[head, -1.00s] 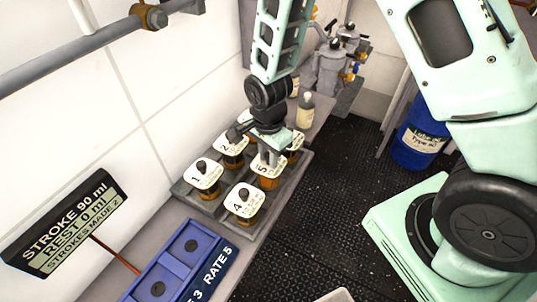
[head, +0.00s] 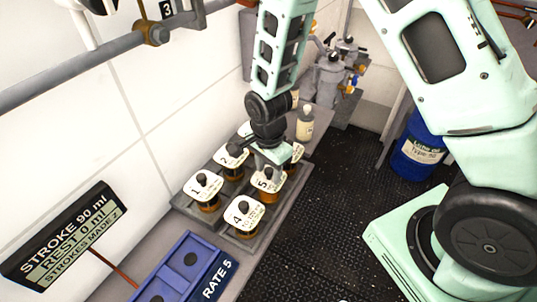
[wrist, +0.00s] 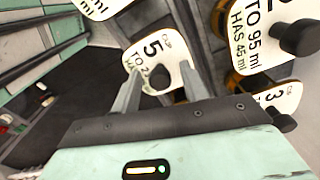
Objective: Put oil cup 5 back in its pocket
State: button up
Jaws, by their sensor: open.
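Oil cup 5 (head: 267,181), amber with a white label lid and a dark knob, stands upright in the right-hand row of the grey tray (head: 282,206), behind cup 4. It appears seated in its pocket, though its base is partly hidden. My gripper (head: 268,164) is open just above it. In the wrist view my gripper (wrist: 160,88) has its two fingers apart, one on each side of the lid of cup 5 (wrist: 150,50). I cannot tell whether either finger touches the knob.
Cup 4 (head: 240,216) stands in front, cup 1 (head: 203,188) and cup 2 (head: 230,162) to the left. Cup 3 (wrist: 275,98) is close by in the wrist view. A bottle (head: 304,124) stands behind the tray. A blue panel (head: 190,262) lies in front.

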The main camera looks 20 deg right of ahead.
notch_tip(320, 180, up, 11)
jog(key=b, duration=0.3)
jog(key=s+a+r+n, duration=0.3)
jog(key=s+n, duration=0.7)
jog(key=s+a+r+n, duration=0.3)
jog(key=s+n, duration=0.7)
jog(key=n, duration=0.1)
jog(key=shift+a+r+n+y, duration=0.15)
jog(key=shift+r+n+y, duration=0.15)
jog(key=shift+r, duration=0.1)
notch_tip(320, 180, down, 3)
jog(key=shift+r+b, duration=0.1)
jog(key=shift+b, duration=1.1)
